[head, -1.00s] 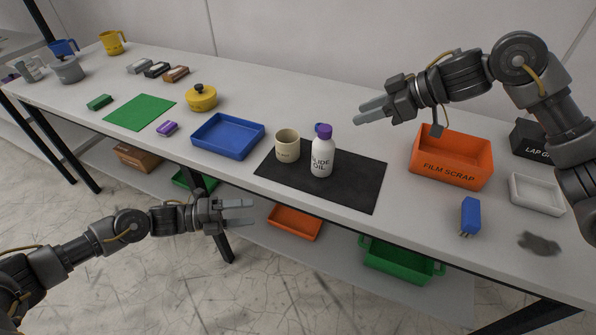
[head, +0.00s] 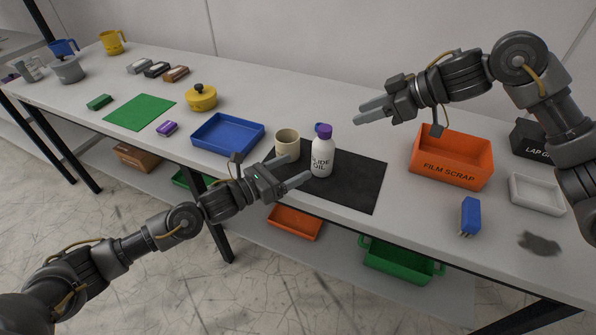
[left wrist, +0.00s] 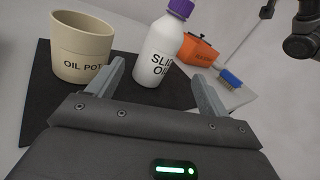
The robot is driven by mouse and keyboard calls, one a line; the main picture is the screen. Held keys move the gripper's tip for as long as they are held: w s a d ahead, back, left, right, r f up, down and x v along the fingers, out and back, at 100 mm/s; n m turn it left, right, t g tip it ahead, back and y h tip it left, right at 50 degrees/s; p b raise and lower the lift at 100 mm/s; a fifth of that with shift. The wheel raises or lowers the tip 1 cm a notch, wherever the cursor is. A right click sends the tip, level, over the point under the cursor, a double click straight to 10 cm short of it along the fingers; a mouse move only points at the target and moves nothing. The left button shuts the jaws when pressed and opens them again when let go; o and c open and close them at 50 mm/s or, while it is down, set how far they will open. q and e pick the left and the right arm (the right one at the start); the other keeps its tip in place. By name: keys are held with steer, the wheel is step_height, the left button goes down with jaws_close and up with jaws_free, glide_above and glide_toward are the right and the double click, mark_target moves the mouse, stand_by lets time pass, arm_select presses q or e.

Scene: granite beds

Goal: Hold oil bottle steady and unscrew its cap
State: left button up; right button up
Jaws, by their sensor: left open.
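The white oil bottle (head: 322,158) stands upright on the black mat (head: 355,184), its purple cap (head: 323,130) on top. In the left wrist view the bottle (left wrist: 158,52) and the lower part of its cap (left wrist: 181,8) show beyond my fingers. My left gripper (head: 298,169) is open at the mat's front edge, its fingers pointing toward the bottle. In the left wrist view the bottle appears ahead of the gap between the fingertips (left wrist: 158,78). My right gripper (head: 372,112) is raised above the bench, right of the bottle, its two fingers close together and empty.
A beige oil pot (head: 287,146) stands just left of the bottle, close to my left gripper. A blue tray (head: 203,149) lies further left. An orange film scrap bin (head: 450,173), a blue brush (head: 470,215) and a white tray (head: 538,207) stand to the right.

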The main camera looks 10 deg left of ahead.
mark_target(328, 152)
arm_select(q)
steer(key=shift+d+f+t+y, duration=0.25)
steer(key=shift+d+t+y, duration=0.35)
steer(key=shift+d, duration=0.2)
steer(key=shift+d+f+m+t+y, duration=0.2)
steer(key=shift+m+t+y, duration=0.1)
steer(key=shift+m+y, duration=0.1)
steer(key=shift+w, duration=0.1)
steer(key=x, duration=1)
steer(key=shift+w+d, duration=0.25)
steer(key=shift+w, duration=0.05)
steer(key=c, duration=1.2)
steer(key=o, duration=0.4)
steer(key=c, duration=0.4)
steer(key=shift+o, duration=0.2)
arm_select(e)
steer(key=shift+o, duration=0.2)
